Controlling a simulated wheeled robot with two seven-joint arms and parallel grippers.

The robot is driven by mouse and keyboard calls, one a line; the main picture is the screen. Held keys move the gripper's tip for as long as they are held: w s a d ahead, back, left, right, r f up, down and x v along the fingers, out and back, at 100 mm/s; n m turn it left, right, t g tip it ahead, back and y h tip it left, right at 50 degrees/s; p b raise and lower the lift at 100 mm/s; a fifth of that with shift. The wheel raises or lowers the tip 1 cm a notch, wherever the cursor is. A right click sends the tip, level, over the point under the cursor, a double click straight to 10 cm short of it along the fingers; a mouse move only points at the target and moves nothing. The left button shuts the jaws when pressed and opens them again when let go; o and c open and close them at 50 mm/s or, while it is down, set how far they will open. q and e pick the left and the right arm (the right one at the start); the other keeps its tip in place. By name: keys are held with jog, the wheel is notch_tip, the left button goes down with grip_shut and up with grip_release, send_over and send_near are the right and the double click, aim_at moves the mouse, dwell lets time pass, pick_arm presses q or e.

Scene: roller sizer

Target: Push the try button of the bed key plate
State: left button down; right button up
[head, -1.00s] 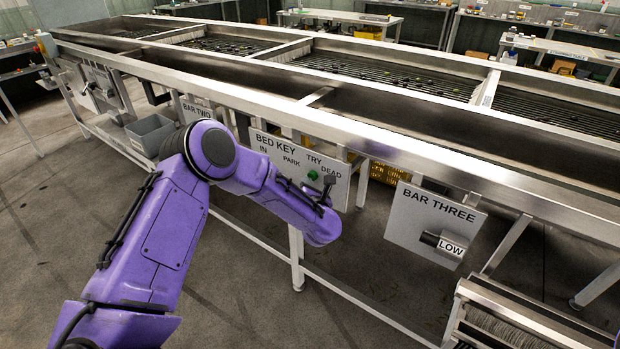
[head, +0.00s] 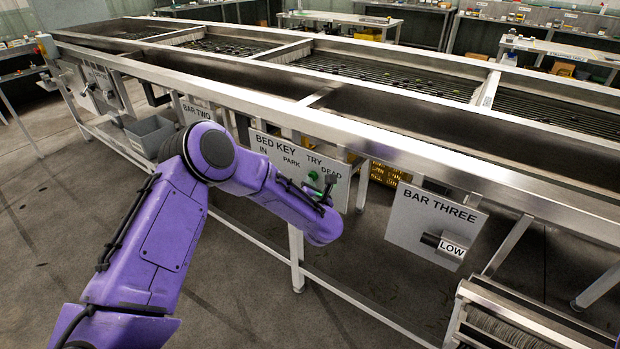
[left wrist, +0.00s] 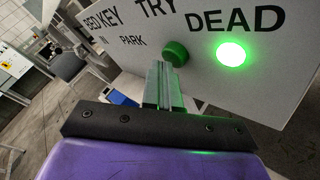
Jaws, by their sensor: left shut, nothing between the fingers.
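The bed key plate (head: 275,155) is a pale panel below the machine's rail, lettered IN, PARK, TRY and DEAD. The try button is a round green knob (left wrist: 176,52) under TRY; it also shows in the head view (head: 313,175). A lamp (left wrist: 231,54) under DEAD glows bright green, to the right of the button. My left gripper (left wrist: 164,68) is shut and empty, with its fingertips at the button's lower left edge. I cannot tell whether they touch it. In the head view my purple arm partly covers the plate. My right gripper is not in view.
The bar three plate (head: 432,225) with a LOW switch hangs to the right. The bar two plate (head: 196,110) and a grey bin (head: 152,134) are to the left. The machine's long steel rail (head: 400,150) runs above the plates. Open floor lies in front.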

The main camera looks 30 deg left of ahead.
pick_arm(q)
jog(key=shift+s, duration=0.85)
jog(key=shift+p, duration=0.3)
jog(key=shift+s+a+p, duration=0.15)
jog(key=shift+s+p, duration=0.25)
jog(key=shift+s, duration=0.85)
jog(key=shift+s+a+p, duration=0.1)
jog(key=shift+s+p, duration=0.3)
jog(key=shift+s, duration=0.8)
